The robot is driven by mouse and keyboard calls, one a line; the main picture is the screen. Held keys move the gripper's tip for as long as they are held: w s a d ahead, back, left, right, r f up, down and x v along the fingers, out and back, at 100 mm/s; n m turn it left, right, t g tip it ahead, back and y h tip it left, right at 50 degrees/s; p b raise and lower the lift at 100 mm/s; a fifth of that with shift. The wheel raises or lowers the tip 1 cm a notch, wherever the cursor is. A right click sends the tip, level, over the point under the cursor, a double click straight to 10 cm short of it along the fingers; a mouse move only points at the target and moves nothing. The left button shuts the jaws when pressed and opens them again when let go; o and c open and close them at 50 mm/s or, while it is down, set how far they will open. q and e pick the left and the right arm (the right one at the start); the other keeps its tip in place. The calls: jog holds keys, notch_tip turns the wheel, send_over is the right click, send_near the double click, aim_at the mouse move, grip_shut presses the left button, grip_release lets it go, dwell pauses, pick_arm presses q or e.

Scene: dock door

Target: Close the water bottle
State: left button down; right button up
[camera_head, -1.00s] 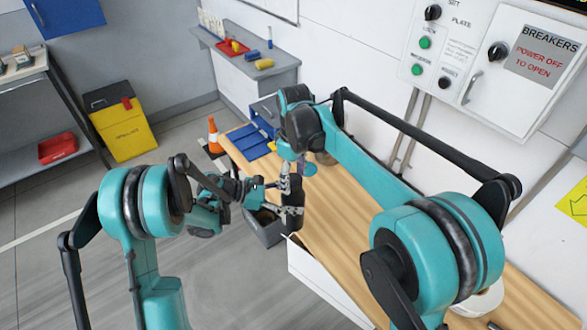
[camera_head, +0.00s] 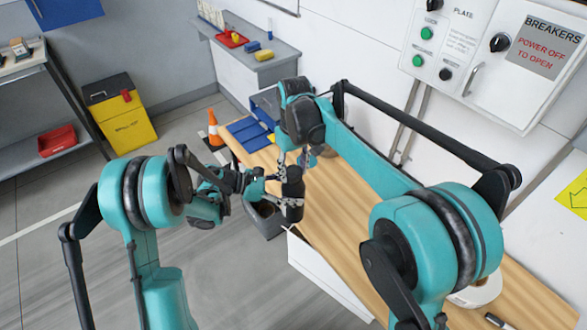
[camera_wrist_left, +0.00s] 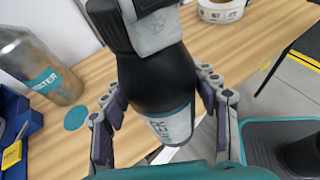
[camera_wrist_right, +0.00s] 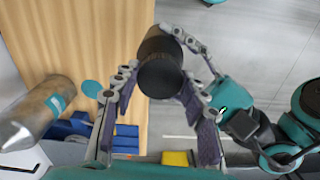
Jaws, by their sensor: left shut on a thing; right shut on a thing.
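The water bottle is black with a white and teal label (camera_wrist_left: 172,125). In the head view its dark body (camera_head: 292,188) shows between my arms, above the front edge of the bench. My left gripper (camera_head: 277,190) is shut around the bottle's body, with one finger on each side in the left wrist view. My right gripper (camera_head: 297,160) is shut at the bottle's top end. In the right wrist view a black round part (camera_wrist_right: 160,62), apparently the cap, sits between its fingers. The joint between cap and neck is hidden, so I cannot tell how they meet.
A metal canister with a teal label (camera_wrist_left: 40,75) stands on the wooden bench (camera_head: 345,205), near a flat teal disc (camera_wrist_left: 76,117). Blue bins (camera_head: 250,131) are at the bench's far end. A white roll (camera_head: 477,290) lies near me. A grey bin (camera_head: 265,219) stands beside the bench.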

jog(key=m, duration=0.2)
jog(key=shift+m, duration=0.3)
jog(key=o, duration=1.3)
jog(key=shift+r, duration=2.25)
jog(key=shift+r, duration=0.1)
jog(key=shift+c, duration=0.4)
notch_tip(320, 180, up, 3)
jog(key=n, duration=0.4)
jog(key=shift+r, duration=0.15)
